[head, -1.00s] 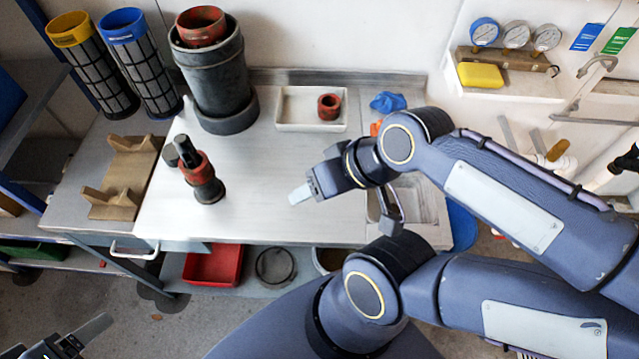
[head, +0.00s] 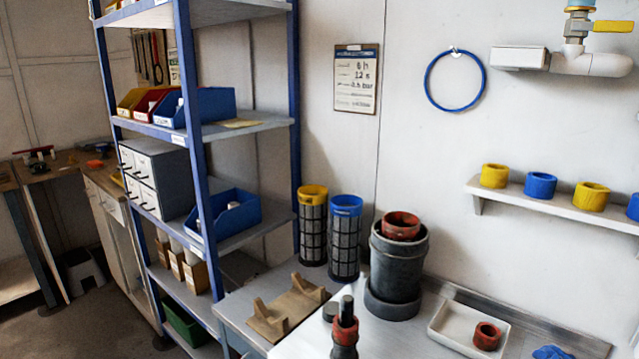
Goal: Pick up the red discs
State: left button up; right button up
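I see no plainly flat red discs, only red ring-shaped parts. A red ring (head: 487,336) lies in a white tray (head: 436,322) at the lower right of the head view. A red round piece (head: 402,225) sits in the top of a dark grey cylinder (head: 398,262) on the bench. A red collar (head: 345,332) is around a dark upright fitting (head: 347,308) at the bottom edge, where its lower part is cut off. Neither of my grippers shows in the head view.
A yellow-topped (head: 313,194) and a blue-topped mesh cylinder (head: 346,206) stand behind a wooden cradle (head: 290,310). A blue-framed shelf unit (head: 196,150) stands at left. A wall shelf (head: 560,205) holds yellow and blue rings. A blue cloth-like item (head: 550,352) lies beside the tray.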

aim_at(342, 337)
jog(key=z, duration=0.25)
jog(key=i+j+z, duration=0.15)
jog(key=j+z, duration=1.1)
jog(key=j, duration=2.3)
